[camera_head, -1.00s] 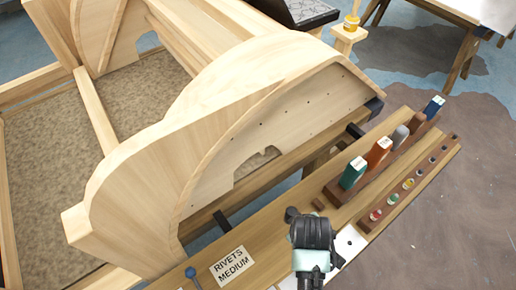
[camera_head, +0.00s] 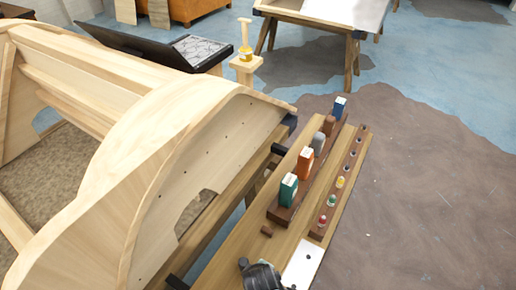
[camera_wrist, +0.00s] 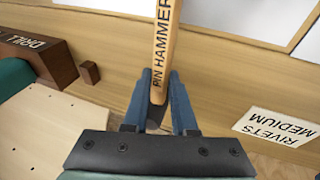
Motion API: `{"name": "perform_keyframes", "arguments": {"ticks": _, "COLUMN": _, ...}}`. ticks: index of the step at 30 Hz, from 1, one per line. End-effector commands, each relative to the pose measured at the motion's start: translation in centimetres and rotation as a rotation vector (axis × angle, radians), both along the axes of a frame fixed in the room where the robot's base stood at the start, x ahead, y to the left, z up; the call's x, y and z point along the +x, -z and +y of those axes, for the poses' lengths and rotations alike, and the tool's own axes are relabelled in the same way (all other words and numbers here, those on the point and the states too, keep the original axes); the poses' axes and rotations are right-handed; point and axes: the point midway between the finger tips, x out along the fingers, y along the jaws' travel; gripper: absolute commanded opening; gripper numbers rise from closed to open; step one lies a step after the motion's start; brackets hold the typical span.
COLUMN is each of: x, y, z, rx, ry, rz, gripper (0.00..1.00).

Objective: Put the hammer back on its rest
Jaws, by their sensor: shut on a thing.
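The pin hammer (camera_wrist: 164,45) has a light wooden handle marked "PIN HAMMER". In the wrist view my gripper (camera_wrist: 160,92) is shut on this handle, with one blue finger on each side. The hammer's head is not clear in the wrist view. In the head view my gripper (camera_head: 262,276) shows only partly, at the bottom edge over the wooden bench plank. A small brown block (camera_head: 266,230) sits on the plank ahead of it, also in the wrist view (camera_wrist: 90,72). I cannot tell whether this block is the hammer's rest.
A brown rack (camera_head: 280,213) holds several coloured blocks on the plank. Beside it is a strip (camera_head: 318,233) with small coloured items. The curved wooden bodyframe (camera_head: 150,150) stands at left. A "RIVETS MEDIUM" label (camera_wrist: 279,126) lies on the wood. Open floor (camera_head: 430,200) is at right.

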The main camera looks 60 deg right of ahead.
Motion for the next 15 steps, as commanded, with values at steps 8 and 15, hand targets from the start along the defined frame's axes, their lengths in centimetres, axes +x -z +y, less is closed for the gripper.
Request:
{"name": "perform_keyframes", "arguments": {"ticks": 8, "x": 0.11, "y": 0.17, "z": -0.06, "rx": -0.002, "ry": 0.0, "rz": -0.003, "gripper": 0.0}}
{"name": "perform_keyframes", "arguments": {"ticks": 15, "x": 0.03, "y": 0.24, "z": 0.0, "rx": 0.0, "ry": 0.0, "rz": -0.001, "gripper": 0.55}}
